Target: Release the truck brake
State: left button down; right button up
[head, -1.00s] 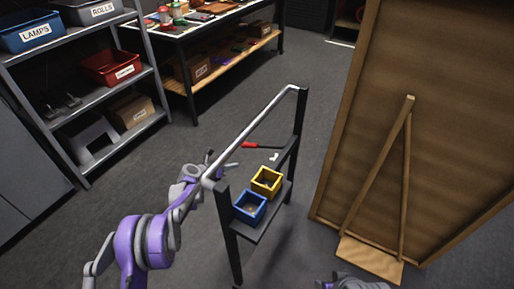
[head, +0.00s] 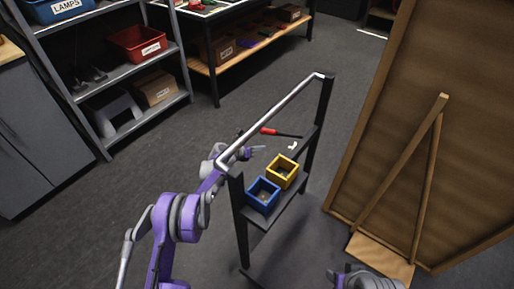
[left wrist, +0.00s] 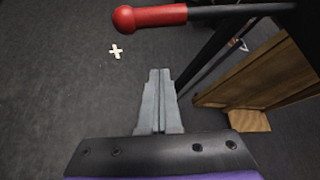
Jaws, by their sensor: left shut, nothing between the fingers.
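The truck (head: 240,215) is a dark upright frame with a silver top bar and a low shelf. Its brake lever (head: 268,131) has a red grip on a dark rod and shows beyond the top bar. In the left wrist view the red grip (left wrist: 150,17) lies across the top, ahead of the fingertips and apart from them in the picture. My left gripper (head: 260,150) reaches past the top bar near the lever. In the left wrist view its fingers (left wrist: 160,75) are together and empty. My right gripper (head: 338,277) is at the bottom edge, its fingers unclear.
A blue box (head: 263,196) and a yellow box (head: 282,171) sit on the truck's shelf. A white cross (left wrist: 116,51) shows on the floor. A large wooden panel (head: 400,100) with a prop stands at right. Shelving (head: 130,125) stands at left. Open floor lies between.

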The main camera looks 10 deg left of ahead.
pick_arm(q)
jog(key=w+d, duration=0.1)
jog(key=w, duration=0.2)
jog(key=w+d+r, duration=0.1)
jog(key=w, duration=0.1)
jog(key=shift+w+d, duration=0.1)
jog(key=shift+d, duration=0.2)
jog(key=shift+r, duration=0.1)
dwell(0.3)
